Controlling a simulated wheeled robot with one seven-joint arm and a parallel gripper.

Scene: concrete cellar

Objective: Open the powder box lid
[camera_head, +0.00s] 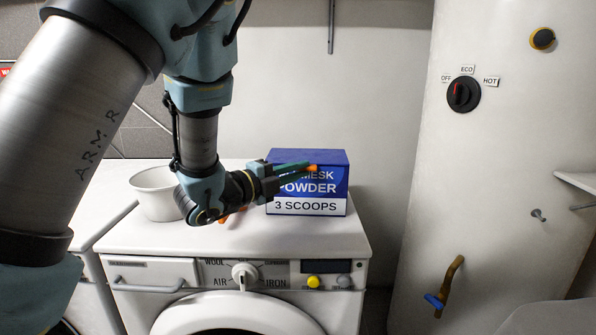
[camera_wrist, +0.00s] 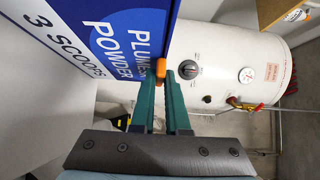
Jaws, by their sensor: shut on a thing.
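The powder box (camera_head: 308,207) is blue and white, stands upright on the washing machine and reads "POWDER" and "3 SCOOPS". Its blue lid (camera_head: 305,156) looks closed, lying flat on top. My gripper (camera_head: 308,167) reaches from the left across the upper front of the box. Its green fingers are shut on a small orange tab (camera_wrist: 160,69) at the lid's front edge. In the wrist view the box (camera_wrist: 88,30) appears turned on its side, and the fingertips meet at the tab. My fingers hide part of the printed name.
A white bowl (camera_head: 154,196) stands left of my wrist on the washing machine (camera_head: 310,239). An orange object (camera_head: 226,215) lies partly hidden behind my wrist. A white boiler (camera_head: 405,230) with a knob stands to the right. The machine top in front of the box is clear.

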